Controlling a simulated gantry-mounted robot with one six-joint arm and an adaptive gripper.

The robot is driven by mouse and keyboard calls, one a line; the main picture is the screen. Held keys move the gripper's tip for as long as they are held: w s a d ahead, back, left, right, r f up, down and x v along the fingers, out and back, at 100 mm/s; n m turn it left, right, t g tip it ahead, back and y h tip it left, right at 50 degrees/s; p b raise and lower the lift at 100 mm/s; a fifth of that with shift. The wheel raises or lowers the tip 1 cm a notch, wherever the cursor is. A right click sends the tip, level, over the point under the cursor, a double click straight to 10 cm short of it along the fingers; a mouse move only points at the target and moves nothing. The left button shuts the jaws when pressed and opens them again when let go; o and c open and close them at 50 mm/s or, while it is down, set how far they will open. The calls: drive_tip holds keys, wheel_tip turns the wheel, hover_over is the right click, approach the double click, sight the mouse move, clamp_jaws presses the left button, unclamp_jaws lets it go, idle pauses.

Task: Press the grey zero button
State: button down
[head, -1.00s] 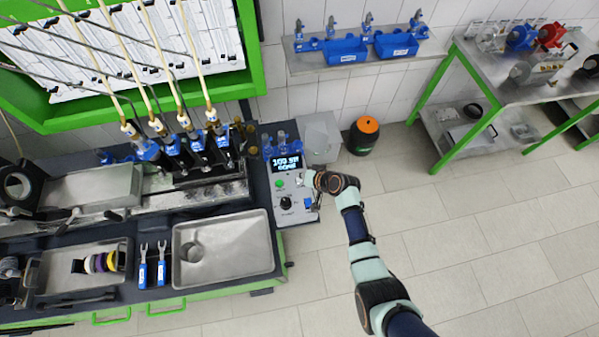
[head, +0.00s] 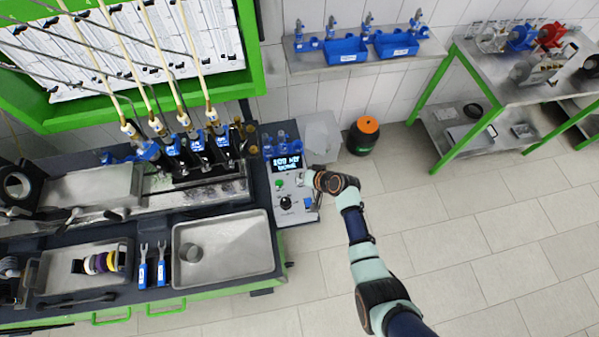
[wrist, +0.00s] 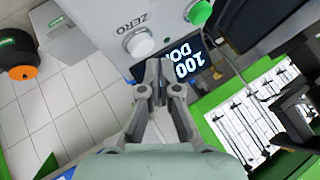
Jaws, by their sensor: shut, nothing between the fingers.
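The grey zero button (wrist: 139,43) is a round, pale knob beside the printed word ZERO on the light control panel (wrist: 95,18). My gripper (wrist: 160,72) is shut and empty, its fingertips just beside and below the button in the wrist view. The fingertips look apart from the button there, but their depth is unclear.
A green button (wrist: 199,12) and a lit display (wrist: 186,66) are close to the zero button. A black knob (head: 286,202) and a blue switch (head: 308,203) sit lower on the panel. A black-and-orange bin (head: 363,137) stands on the floor.

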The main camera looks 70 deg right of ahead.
sight(301, 180)
drive_tip(key=shift+f+b, duration=0.3)
drive_tip(key=shift+f, duration=0.1)
drive_tip(key=shift+f+b, duration=0.5)
drive_tip(key=shift+f, duration=0.05)
idle(0.5)
drive_tip(key=shift+r, duration=0.1)
drive_tip(key=shift+r+p, duration=0.85)
wheel_tip(301, 180, up, 5)
drive_tip(key=p, duration=0.4)
drive_tip(key=shift+r+p, duration=0.1)
drive_tip(key=shift+p, duration=0.2)
idle(0.6)
